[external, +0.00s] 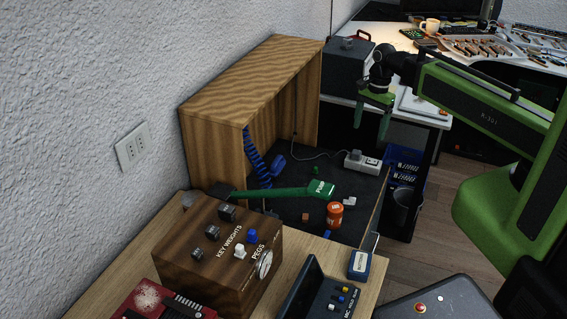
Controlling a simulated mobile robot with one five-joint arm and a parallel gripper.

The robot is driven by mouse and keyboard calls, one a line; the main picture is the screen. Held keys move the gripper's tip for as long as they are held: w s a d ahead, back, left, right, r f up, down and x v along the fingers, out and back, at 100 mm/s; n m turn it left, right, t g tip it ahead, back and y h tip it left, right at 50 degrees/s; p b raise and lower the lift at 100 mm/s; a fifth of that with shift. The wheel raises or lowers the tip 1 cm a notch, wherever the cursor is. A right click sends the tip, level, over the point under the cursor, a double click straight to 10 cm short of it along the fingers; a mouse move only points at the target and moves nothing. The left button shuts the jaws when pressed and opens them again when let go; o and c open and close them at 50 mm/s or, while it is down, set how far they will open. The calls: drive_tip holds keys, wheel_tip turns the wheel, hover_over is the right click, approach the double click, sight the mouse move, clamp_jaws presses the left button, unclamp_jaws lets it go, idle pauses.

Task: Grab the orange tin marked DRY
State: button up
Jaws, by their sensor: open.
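A wooden shelf box (217,157) stands behind the mat. A power strip (363,161) lies at its right. A wooden KEY WEIGHTS box (220,255) and a blue box (360,264) are in front.

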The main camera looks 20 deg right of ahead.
drive_tip(key=n+b, duration=0.2)
drive_tip(key=b, duration=0.9)
hover_over(335, 207)
drive_tip(key=w+d, duration=0.1)
drive_tip(key=d, duration=0.1)
wheel_tip(335, 207, down, 15)
drive_tip(key=f+b, duration=0.4)
drive_tip(key=a+f+b, duration=0.1)
drive_tip(key=f+b, duration=0.3)
drive_tip(key=a+f+b, duration=0.1)
drive_tip(key=f+b, duration=0.3)
drive_tip(key=shift+s, duration=0.35)
drive_tip(key=f+b, duration=0.5)
drive_tip(key=shift+s+a+f+b, duration=0.1)
drive_tip(key=shift+s+f+b, duration=0.1)
drive_tip(key=shift+b, duration=0.15)
drive_tip(key=shift+r, duration=0.25)
drive_tip(key=c, duration=1.6)
